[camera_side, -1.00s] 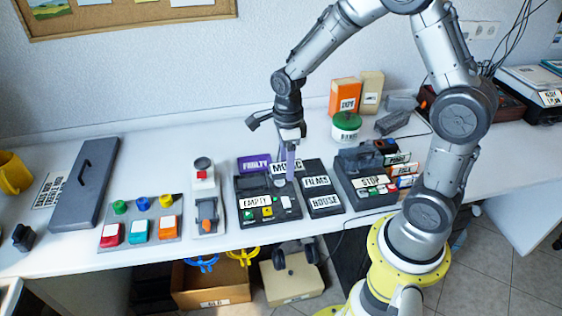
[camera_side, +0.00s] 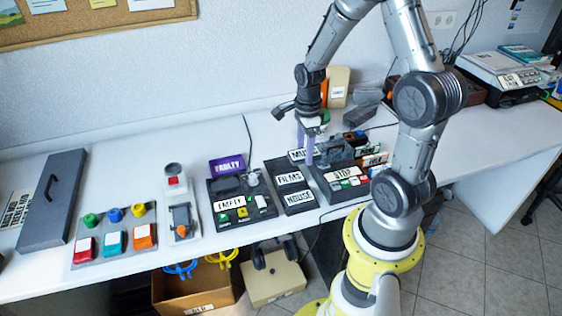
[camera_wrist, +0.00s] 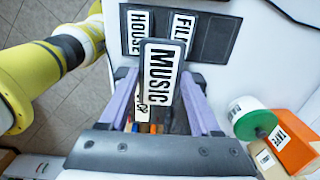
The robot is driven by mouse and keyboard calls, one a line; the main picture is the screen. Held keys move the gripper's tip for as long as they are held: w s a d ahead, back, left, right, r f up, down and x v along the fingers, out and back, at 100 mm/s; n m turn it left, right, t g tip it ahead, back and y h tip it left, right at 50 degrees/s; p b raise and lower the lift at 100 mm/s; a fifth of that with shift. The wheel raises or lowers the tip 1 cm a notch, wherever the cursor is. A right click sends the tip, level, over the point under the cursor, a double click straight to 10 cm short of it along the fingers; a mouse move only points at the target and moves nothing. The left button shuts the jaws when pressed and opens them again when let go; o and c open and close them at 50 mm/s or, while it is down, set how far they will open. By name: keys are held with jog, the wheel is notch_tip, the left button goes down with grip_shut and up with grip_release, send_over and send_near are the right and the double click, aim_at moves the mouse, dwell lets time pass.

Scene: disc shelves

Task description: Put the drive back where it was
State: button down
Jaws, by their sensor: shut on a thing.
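My gripper (camera_side: 309,158) is shut on the drive labelled MUSIC (camera_wrist: 160,75), between its purple fingers in the wrist view. In the side view the drive's white label (camera_side: 301,154) shows beside the fingers, near the back end of the dark shelf panel. That panel holds the FILMS drive (camera_side: 290,178) and the HOUSE drive (camera_side: 298,196). In the wrist view, FILMS (camera_wrist: 181,27) and HOUSE (camera_wrist: 137,32) sit side by side, with a bare dark slot (camera_wrist: 216,38) to the right of FILMS. The drive is in front of the panel's edge there; its height above it is unclear.
A dock marked EMPTY (camera_side: 231,208) with a purple FAULTY sign (camera_side: 227,165) stands left of the panel. A dock marked STOP (camera_side: 346,174), with more labelled drives behind it, stands close on the right. A green-lidded tub (camera_wrist: 252,122) and orange TAPE box (camera_wrist: 293,138) are nearby.

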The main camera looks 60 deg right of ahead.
jog(key=w+d+f, duration=0.3)
jog(key=w+d, duration=0.1)
jog(key=w, duration=0.2)
send_over(281, 165)
jog(key=f, duration=0.5)
jog(key=shift+s+a, duration=0.25)
jog(key=shift+s, duration=0.15)
jog(key=shift+w+d+f, duration=0.25)
jog(key=shift+w+f, duration=0.15)
jog(key=shift+f, duration=1.8)
jog(key=shift+f, duration=0.1)
jog(key=shift+c, duration=0.5)
grip_release()
